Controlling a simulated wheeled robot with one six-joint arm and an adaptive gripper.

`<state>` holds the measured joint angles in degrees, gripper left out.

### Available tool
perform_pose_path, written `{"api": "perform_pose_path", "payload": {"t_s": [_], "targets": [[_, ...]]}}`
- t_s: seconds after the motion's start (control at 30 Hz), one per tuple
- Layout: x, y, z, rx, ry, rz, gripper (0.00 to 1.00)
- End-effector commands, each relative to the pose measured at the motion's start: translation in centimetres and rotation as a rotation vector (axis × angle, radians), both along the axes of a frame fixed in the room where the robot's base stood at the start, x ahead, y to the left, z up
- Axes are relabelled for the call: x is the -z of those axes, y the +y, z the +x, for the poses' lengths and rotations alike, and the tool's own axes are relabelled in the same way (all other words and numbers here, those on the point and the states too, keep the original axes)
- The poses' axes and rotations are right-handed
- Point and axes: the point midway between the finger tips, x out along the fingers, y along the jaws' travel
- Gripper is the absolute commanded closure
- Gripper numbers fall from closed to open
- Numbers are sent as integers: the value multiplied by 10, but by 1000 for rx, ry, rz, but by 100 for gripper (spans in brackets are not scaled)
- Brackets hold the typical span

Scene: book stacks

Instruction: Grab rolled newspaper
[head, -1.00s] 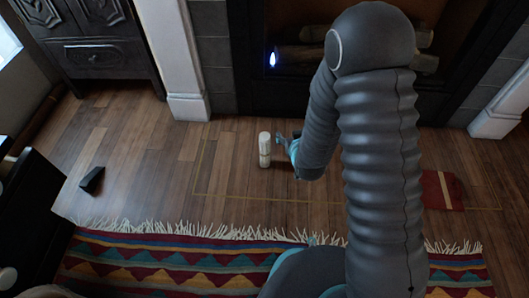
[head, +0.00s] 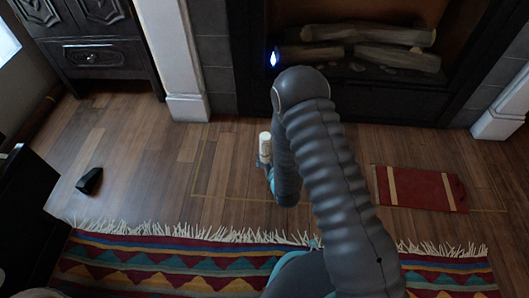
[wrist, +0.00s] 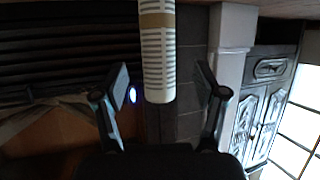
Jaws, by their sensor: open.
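The rolled newspaper (head: 265,142) is a cream upright cylinder on the wooden floor in front of the fireplace in the head view. My gripper (head: 264,163) is low beside it, and the gripper and arm hide its lower part. In the wrist view the newspaper (wrist: 157,60) shows printed lines and a tan band, and its upper part in that view runs out of the frame. My gripper's fingers (wrist: 162,80) are spread wide, one on each side of the roll, with gaps to both. The gripper is open and holds nothing.
A fireplace with logs (head: 385,57) is behind. A red folder-like object with tan straps (head: 425,188) lies on the floor at right. A small black object (head: 90,180) lies at left. A fringed striped rug (head: 140,265) covers the front. A dark carved cabinet (head: 95,50) stands back left.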

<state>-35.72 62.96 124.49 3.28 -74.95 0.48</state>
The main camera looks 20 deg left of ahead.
Motion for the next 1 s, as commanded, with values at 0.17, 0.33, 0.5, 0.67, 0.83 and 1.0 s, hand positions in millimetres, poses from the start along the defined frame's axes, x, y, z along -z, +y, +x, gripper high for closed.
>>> {"api": "perform_pose_path", "payload": {"t_s": [0.17, 0.33, 0.5, 0.67, 0.83, 1.0], "targets": [[6, 8, 12, 0, 0, 0, 29], [10, 13, 22, 0, -2, 1, 29], [20, 24, 42, 0, -1, 1, 29], [25, 32, 54, 0, -1, 0, 29], [26, 33, 56, 0, 0, -1, 29], [26, 33, 56, 0, 0, -1, 44]]}}
